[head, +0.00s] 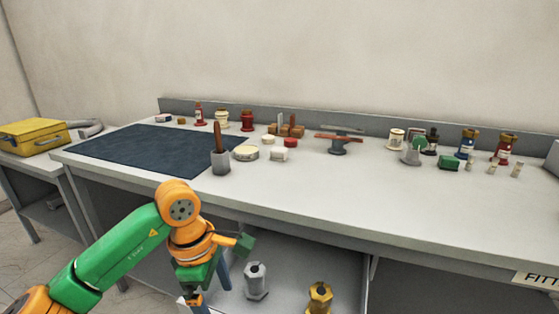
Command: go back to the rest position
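My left arm, green and orange, comes in from the lower left and bends down in front of the workbench (330,203). Its end, with my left gripper (243,245), is below the bench's front edge, in front of the open lower shelf. A small dark green part sticks out to the right there, and more orange and green parts hang lower. I cannot make out the fingers or anything held. My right gripper is not in view.
A grey hex-based fitting (256,281) and a brass one (319,297) stand on the lower shelf near my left gripper. A dark blue mat (150,148), a grey cup (220,162) and several small parts are on the bench top. A yellow toolbox (33,137) sits on the left table.

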